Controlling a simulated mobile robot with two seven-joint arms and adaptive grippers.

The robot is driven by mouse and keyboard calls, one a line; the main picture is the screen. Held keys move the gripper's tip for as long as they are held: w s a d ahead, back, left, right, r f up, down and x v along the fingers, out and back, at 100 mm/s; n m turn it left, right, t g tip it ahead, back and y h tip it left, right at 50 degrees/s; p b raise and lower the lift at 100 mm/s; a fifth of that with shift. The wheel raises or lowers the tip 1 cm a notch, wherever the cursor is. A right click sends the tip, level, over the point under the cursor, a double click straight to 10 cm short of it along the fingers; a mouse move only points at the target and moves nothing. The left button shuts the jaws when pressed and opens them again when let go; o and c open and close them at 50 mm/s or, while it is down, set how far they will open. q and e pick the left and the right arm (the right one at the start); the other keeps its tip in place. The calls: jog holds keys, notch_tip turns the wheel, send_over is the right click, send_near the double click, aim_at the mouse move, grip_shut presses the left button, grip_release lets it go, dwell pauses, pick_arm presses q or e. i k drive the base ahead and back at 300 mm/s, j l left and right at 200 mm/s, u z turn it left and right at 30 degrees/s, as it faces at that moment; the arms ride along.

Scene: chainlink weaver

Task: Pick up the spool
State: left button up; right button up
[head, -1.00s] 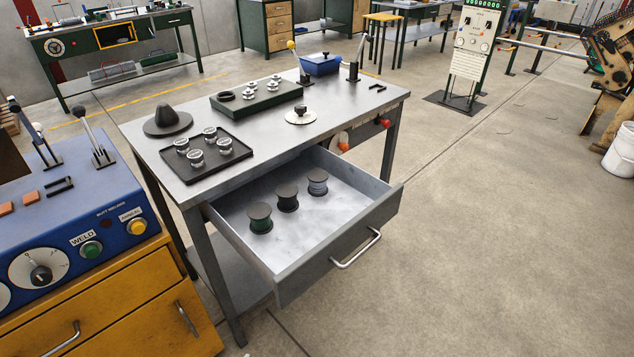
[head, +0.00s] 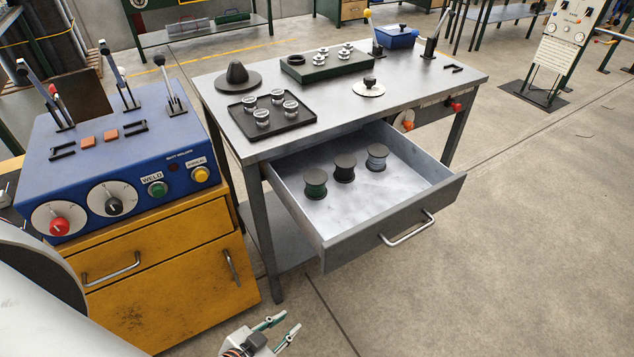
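Three spools stand upright in the open drawer (head: 300,228) of the grey metal table. The left spool (head: 315,184) is wound in dark green, the middle spool (head: 344,168) looks black, and the right spool (head: 377,158) is wound in grey. My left gripper (head: 284,329) is at the bottom edge of the head view, in front of the table and below the drawer. Its two fingers are apart with nothing between them. It is well clear of the spools. My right gripper is not in view.
The table top (head: 330,108) holds a black tray (head: 292,126) of small metal parts, a dark cone, a green block (head: 327,66) and a blue box (head: 397,38). A blue welder (head: 115,163) on a yellow cabinet (head: 175,280) stands left. Floor right of the drawer is clear.

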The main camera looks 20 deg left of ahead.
aim_at(315, 180)
jog(key=j+z, duration=0.75)
jog(key=j, duration=0.2)
jog(key=k+j+z, duration=0.1)
jog(key=j+z, duration=0.3)
jog(key=k+l+z, duration=0.25)
jog(key=i+j, duration=0.1)
jog(key=i, duration=0.15)
jog(key=j+u, duration=0.3)
jog(key=i+l, duration=0.05)
jog(key=l, duration=0.05)
